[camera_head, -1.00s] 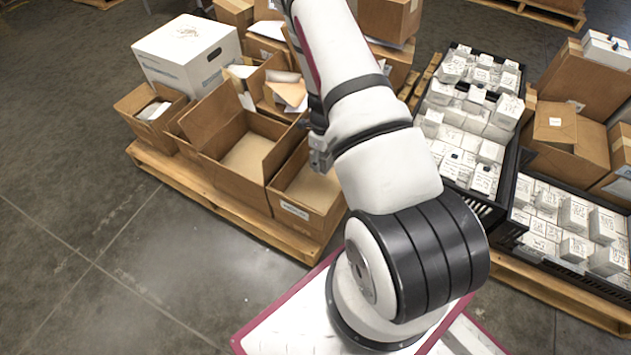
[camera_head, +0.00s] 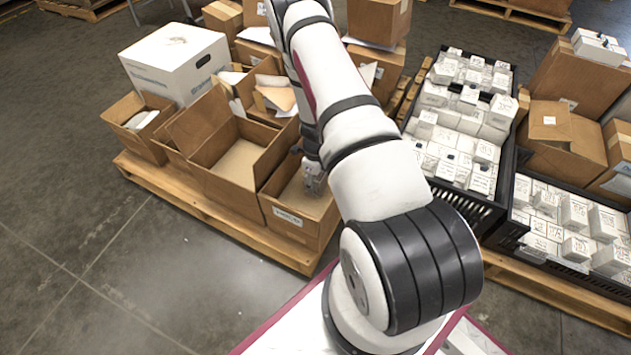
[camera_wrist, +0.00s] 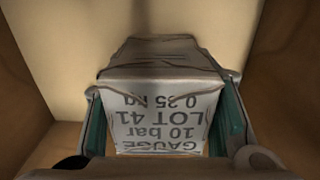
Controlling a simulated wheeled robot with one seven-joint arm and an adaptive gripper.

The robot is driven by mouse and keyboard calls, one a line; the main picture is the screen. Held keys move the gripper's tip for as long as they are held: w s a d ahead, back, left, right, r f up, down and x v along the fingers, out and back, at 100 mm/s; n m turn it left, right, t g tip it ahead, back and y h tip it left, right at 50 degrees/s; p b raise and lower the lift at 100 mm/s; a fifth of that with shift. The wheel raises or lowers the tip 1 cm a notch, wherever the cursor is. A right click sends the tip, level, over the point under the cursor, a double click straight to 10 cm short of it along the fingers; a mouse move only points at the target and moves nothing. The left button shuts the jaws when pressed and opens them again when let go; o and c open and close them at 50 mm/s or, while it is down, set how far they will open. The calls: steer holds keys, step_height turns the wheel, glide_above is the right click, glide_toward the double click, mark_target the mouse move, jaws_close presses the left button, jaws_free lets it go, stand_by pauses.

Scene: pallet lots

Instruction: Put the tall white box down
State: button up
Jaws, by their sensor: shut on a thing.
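The tall white box (camera_wrist: 160,88) fills the middle of the wrist view, with "GAUGE 10 bar LOT 41 0.35 kg" printed upside down on its face. My gripper (camera_wrist: 163,122) is shut on it, one finger on each side. Brown carton walls (camera_wrist: 285,95) surround it in that view, with a lit cardboard floor beyond. In the head view my gripper (camera_head: 314,178) is at the open carton (camera_head: 290,222) on the pallet's near right corner. The held box is mostly hidden there by my arm. I cannot tell whether its base touches the carton floor.
An open empty carton (camera_head: 238,163) stands just left. A large white box (camera_head: 178,62) stands behind on the same pallet (camera_head: 210,215). Black crates (camera_head: 462,205) of small white boxes are on the right. The floor at left is clear.

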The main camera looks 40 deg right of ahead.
steer(key=shift+f, duration=0.2)
steer(key=o, duration=1.5)
steer(key=shift+r, duration=0.1)
step_height(320, 180, up, 12)
steer(key=p, duration=0.4)
steer(key=shift+r+p, duration=0.15)
steer(key=shift+p, duration=0.15)
